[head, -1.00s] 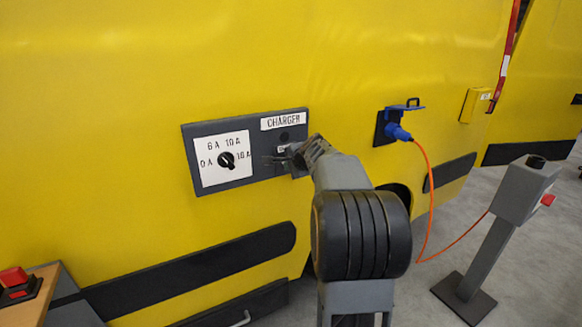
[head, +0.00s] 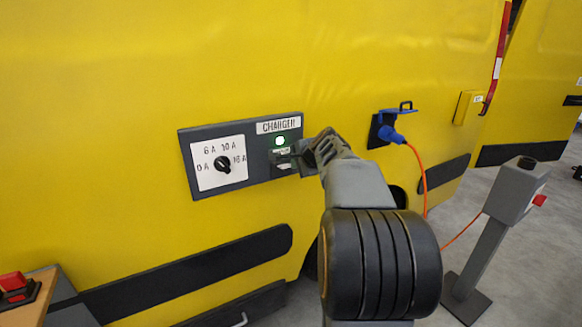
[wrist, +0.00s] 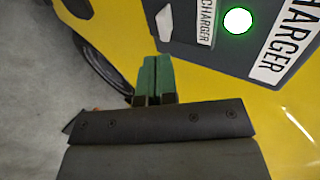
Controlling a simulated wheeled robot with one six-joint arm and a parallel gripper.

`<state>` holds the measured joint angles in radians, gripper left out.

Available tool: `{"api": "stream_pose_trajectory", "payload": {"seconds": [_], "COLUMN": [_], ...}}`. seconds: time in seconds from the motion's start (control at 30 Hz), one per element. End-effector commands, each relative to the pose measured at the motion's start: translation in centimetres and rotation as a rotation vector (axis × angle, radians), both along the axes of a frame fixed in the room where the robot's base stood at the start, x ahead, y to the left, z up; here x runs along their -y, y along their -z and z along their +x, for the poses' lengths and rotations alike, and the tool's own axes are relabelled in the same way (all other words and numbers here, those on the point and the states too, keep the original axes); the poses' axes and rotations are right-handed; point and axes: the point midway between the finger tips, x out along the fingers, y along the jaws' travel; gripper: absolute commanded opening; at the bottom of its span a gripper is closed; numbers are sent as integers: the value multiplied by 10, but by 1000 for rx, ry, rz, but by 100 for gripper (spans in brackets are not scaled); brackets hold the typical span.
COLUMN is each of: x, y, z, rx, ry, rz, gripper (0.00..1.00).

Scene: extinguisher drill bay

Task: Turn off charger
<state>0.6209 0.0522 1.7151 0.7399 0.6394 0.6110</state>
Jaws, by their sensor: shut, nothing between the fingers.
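A dark grey panel (head: 262,178) on the yellow van side carries a CHARGER sign (head: 278,125), which also shows in the wrist view (wrist: 298,32). Below the sign a round lamp (head: 280,141) glows green; it is bright in the wrist view (wrist: 237,21). Under the lamp sits a small switch plate (head: 280,157), partly hidden by my gripper; its CHARGER label (wrist: 207,22) shows in the wrist view. My gripper (head: 293,155) is shut and empty, close by the plate; contact cannot be told. Its green-tinted fingers (wrist: 153,76) are together.
A blue plug (head: 392,134) with an orange cable runs to a grey post (head: 480,250). A red button box (head: 18,290) is lower left.

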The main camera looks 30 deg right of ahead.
Motion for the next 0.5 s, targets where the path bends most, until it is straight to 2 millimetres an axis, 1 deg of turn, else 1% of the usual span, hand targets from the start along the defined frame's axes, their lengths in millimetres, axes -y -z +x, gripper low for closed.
{"api": "stream_pose_trajectory", "payload": {"seconds": [0.03,0.2,0.3,0.5], "x": [-2,-8,-9,-9], "y": [-7,-26,-34,-43], "z": [-7,-28,-39,-51], "rx": [1,-1,-1,-2], "ry": [-3,-11,-9,-9], "rz": [-1,0,1,2], "gripper": [0,0,0,0]}}
